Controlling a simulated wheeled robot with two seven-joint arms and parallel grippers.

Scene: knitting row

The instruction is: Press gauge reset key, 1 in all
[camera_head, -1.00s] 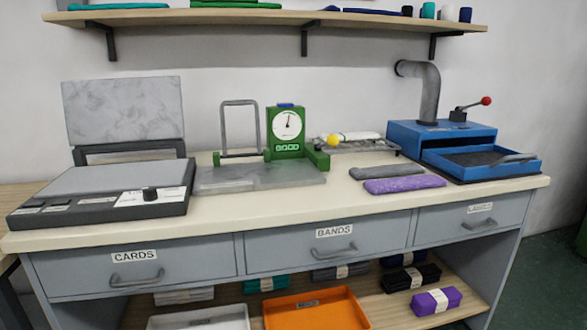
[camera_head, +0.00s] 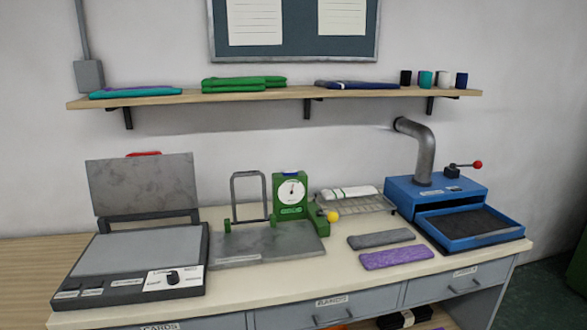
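The green gauge (camera_head: 290,205) with a round white dial stands at the back middle of the bench, on a grey stone-like plate (camera_head: 265,243). The label below the dial is too small to read. Neither of my grippers is in view, and nothing touches the gauge.
A flat press (camera_head: 140,250) with its lid raised stands at left. A blue machine (camera_head: 436,192) with a pipe and red-knobbed lever stands at right. Grey (camera_head: 381,239) and purple (camera_head: 397,257) knit strips lie between. A wooden shelf (camera_head: 290,97) hangs above.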

